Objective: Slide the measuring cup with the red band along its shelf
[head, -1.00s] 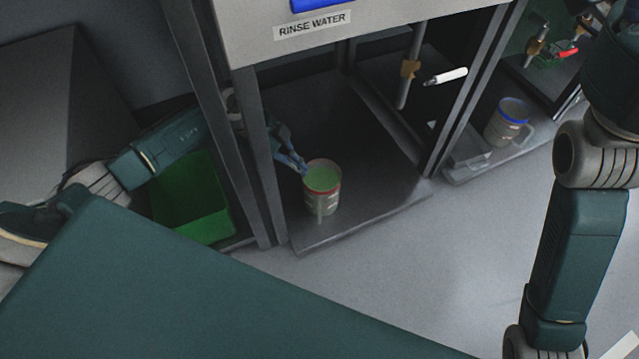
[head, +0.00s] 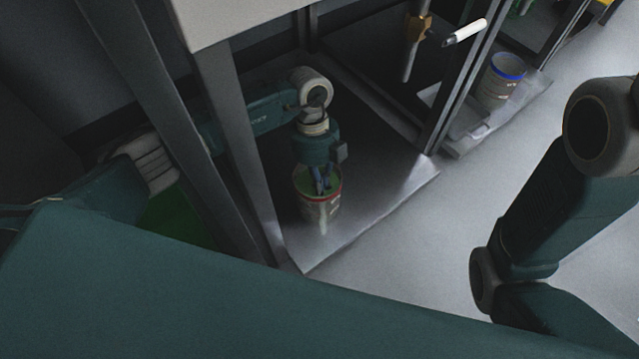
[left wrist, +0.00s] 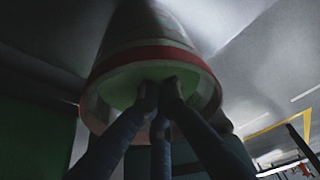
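The measuring cup with the red band (head: 320,210) stands on the grey metal shelf (head: 375,220), toward its front left, with green inside its mouth. In the left wrist view the red-banded cup (left wrist: 150,55) fills the upper middle. My left gripper (head: 321,187) points down over the cup, its blue-grey fingers reaching into the mouth. In the left wrist view the fingertips of my left gripper (left wrist: 158,90) are drawn together in front of the green, with no wall seen between them. Whether they touch the cup is unclear. My right gripper is out of view.
A cup with a blue band (head: 497,88) stands on a separate shelf at the right. Frame posts (head: 235,140) flank the left side. A tap pipe (head: 411,50) hangs above the shelf. A green bin (head: 175,222) is partly hidden at the left. Shelf right of the cup is clear.

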